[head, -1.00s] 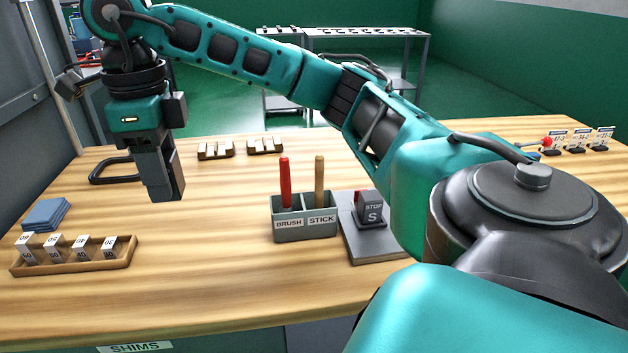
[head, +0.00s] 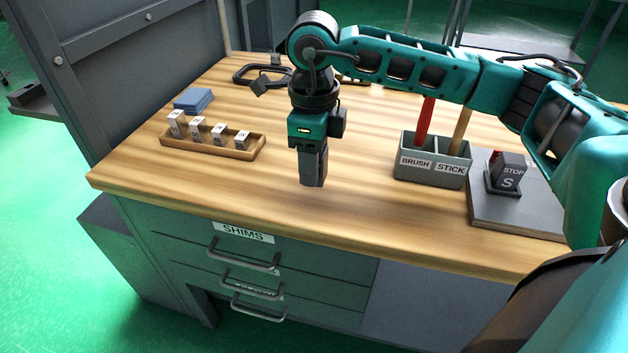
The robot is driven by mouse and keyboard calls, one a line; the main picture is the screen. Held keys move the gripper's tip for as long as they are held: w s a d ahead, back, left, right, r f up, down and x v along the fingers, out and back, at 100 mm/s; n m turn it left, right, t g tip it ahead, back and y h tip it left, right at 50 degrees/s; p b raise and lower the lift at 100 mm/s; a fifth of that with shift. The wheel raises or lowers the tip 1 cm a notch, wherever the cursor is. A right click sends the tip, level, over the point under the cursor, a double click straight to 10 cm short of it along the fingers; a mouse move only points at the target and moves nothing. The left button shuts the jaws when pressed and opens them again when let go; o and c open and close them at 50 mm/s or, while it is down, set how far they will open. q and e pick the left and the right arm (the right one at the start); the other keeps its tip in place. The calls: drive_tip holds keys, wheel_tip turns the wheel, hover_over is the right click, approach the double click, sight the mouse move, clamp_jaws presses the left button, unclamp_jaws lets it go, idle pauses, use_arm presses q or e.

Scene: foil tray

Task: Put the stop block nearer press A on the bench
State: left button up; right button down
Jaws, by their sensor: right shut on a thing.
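A dark stop block (head: 510,170) marked STOP S sits on a grey plate (head: 490,213) at the right of the bench (head: 350,215). A small red part shows behind its top. My right gripper (head: 313,182) points down over the middle of the bench, between the shim rack and the brush holder. Its jaws are shut on a dark grey thing; the fingers mostly hide it, and I cannot tell what it is. It is well left of the visible stop block. My left gripper is not in view. I see no press marked A.
A wooden rack (head: 250,155) with several numbered blocks stands left of my right gripper, with blue pads (head: 193,101) behind. A grey holder (head: 432,180) marked BRUSH and STICK stands right. Drawers with handles (head: 243,262) are below the front edge. Bare wood lies in front of the gripper.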

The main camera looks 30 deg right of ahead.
drive_tip(key=shift+f, duration=2.2)
drive_tip(key=shift+f+b, duration=0.1)
drive_tip(key=shift+b, duration=0.2)
drive_tip(key=c, duration=1)
unclamp_jaws()
drive_tip(key=shift+f, duration=0.15)
drive_tip(key=o, duration=0.5)
drive_tip(key=shift+r, duration=0.35)
wheel_tip(320, 180, up, 12)
drive_tip(key=shift+f+p, duration=0.1)
drive_tip(key=shift+p, duration=0.5)
